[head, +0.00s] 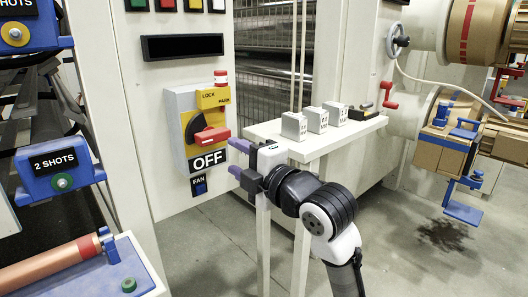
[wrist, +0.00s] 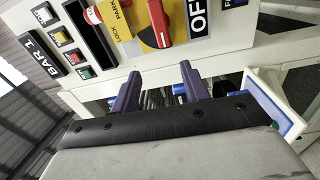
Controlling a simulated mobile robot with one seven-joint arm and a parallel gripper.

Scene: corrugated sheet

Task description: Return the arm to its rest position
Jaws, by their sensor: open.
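My gripper (head: 237,159) is in the middle of the head view, at the end of my arm, which rises from the bottom right. Its two purple fingers point left toward the white control panel, just right of the OFF label. In the wrist view my gripper (wrist: 156,90) has its fingers apart with nothing between them. The yellow and grey switch box (head: 181,140) on the panel carries a red handle (head: 215,137) beside the LOCK and PARK words. The red handle also shows in the wrist view (wrist: 158,24), beyond the fingertips.
A white shelf (head: 270,130) with several small grey blocks stands close behind my gripper. A blue "2 SHOTS" block (head: 59,170) is at the left. Open floor with a dark stain lies at lower right.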

